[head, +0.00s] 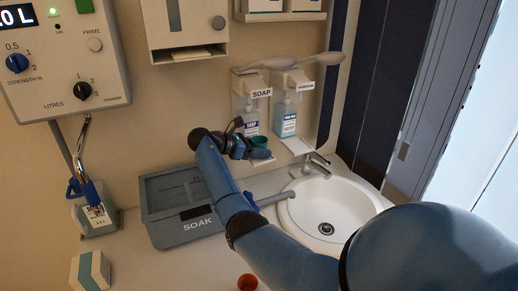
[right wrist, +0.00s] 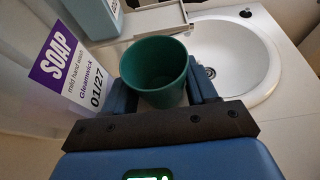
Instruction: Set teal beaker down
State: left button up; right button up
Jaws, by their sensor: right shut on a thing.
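The teal beaker (right wrist: 158,72) is held between the fingers of my right gripper (right wrist: 162,92) in the right wrist view, its open mouth toward the camera. It looks empty. In the head view the beaker (head: 260,141) shows small at the end of my right gripper (head: 258,149), in front of the soap dispenser. The gripper is shut on it, above the counter between the soak tub and the sink. What lies directly beneath the beaker is hidden by the gripper. My left gripper is in neither view.
The grey SOAK tub (head: 187,229) stands left of my arm. The white sink (head: 335,207) with its tap (head: 316,161) is to the right. Soap bottles (head: 286,118) hang on the wall behind. Bare counter (head: 150,270) shows front left.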

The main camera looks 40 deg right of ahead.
jog(key=o, duration=0.8)
jog(key=shift+f, duration=0.1)
jog(key=shift+c, duration=0.2)
jog(key=b+v, duration=0.1)
jog(key=v, duration=1.1)
jog(key=shift+b, duration=0.4)
